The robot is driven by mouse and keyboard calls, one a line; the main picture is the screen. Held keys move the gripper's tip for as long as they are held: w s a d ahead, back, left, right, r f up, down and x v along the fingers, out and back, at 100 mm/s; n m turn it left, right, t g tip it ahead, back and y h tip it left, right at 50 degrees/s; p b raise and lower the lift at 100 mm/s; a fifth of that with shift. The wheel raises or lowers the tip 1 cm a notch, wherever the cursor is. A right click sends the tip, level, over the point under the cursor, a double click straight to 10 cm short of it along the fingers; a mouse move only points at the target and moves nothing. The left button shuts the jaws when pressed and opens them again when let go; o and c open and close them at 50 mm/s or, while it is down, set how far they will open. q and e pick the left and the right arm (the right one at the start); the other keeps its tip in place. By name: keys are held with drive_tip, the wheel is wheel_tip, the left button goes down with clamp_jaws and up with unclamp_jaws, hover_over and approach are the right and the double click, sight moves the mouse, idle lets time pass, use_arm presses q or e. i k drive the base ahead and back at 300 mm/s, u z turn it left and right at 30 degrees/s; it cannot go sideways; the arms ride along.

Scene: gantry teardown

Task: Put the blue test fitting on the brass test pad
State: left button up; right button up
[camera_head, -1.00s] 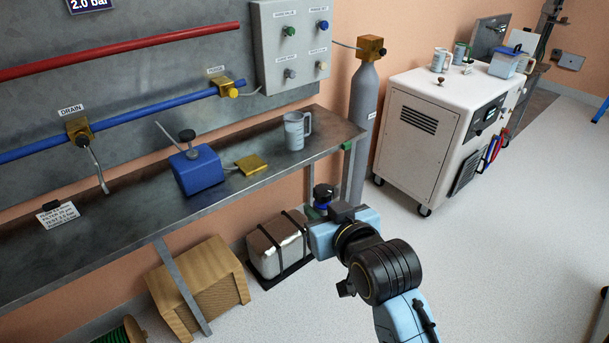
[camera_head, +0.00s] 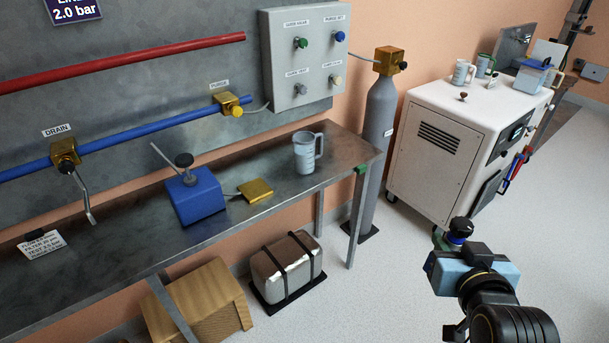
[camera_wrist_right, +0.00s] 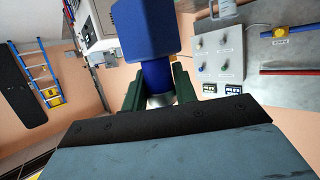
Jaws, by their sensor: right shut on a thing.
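My right gripper (camera_head: 450,238) is at the lower right of the head view, in front of the bench and over the floor. It is shut on the blue test fitting (camera_head: 461,228), whose dark blue top stands up above the jaws. In the right wrist view the fitting (camera_wrist_right: 147,30) shows as a blue block with a round blue neck and a metal collar between the green fingers. The brass test pad (camera_head: 255,190) lies on the metal bench, beside a blue block with a black knob (camera_head: 195,195). Nothing rests on the pad. My left gripper is not in view.
A grey gas cylinder (camera_head: 374,140) stands past the bench's right end. A white cabinet (camera_head: 430,155) is further right.

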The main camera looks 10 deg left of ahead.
sight(254, 188)
drive_tip(key=z, duration=0.1)
drive_tip(key=i, duration=0.7)
drive_tip(key=u, duration=0.9)
drive_tip(key=i, duration=0.5)
drive_tip(key=u, duration=0.55)
